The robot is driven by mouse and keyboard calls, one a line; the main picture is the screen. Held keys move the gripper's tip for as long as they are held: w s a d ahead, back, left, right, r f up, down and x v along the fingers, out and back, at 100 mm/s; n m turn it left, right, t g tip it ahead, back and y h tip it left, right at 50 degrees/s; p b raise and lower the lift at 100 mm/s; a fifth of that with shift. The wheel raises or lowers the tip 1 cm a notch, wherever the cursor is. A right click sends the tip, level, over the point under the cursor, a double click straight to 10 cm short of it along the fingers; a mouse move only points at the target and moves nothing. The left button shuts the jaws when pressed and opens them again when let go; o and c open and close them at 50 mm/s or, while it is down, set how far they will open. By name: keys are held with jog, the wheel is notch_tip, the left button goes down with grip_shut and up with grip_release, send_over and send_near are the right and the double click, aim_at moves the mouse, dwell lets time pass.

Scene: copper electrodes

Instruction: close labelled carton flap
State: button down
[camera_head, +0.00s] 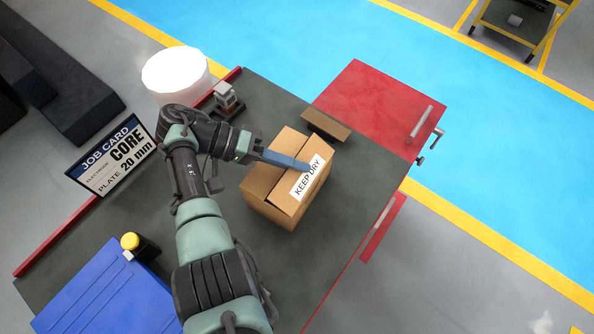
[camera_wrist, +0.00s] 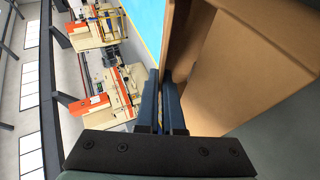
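The brown carton (camera_head: 266,211) stands on the dark bench top. Its flap with the white KEEP DRY label (camera_head: 303,184) lies over the right part of the top; I cannot tell whether it is fully flat. Contact is unclear. In the wrist view my gripper (camera_wrist: 160,85) looks shut with nothing visible held, and carton board (camera_wrist: 245,60) fills the right side.
A red cabinet top (camera_head: 375,105) adjoins the bench behind right. A small grey device (camera_head: 227,97) and a white cylinder (camera_head: 175,75) stand behind left. A job card (camera_head: 112,155), a yellow button (camera_head: 130,241) and a blue panel (camera_head: 105,290) are left. Bench right of the carton is clear.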

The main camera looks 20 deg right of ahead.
jog(key=shift+f+g+h+b, duration=0.3)
jog(key=shift+g+h+b, duration=0.1)
jog(key=shift+b, duration=0.3)
jog(key=c, duration=1.4)
grip_release()
jog(key=shift+o, duration=0.2)
jog(key=shift+a+r, duration=0.1)
jog(key=shift+r, duration=0.05)
notch_tip(320, 180, up, 10)
jog(key=p, duration=0.7)
jog(key=shift+o, duration=0.3)
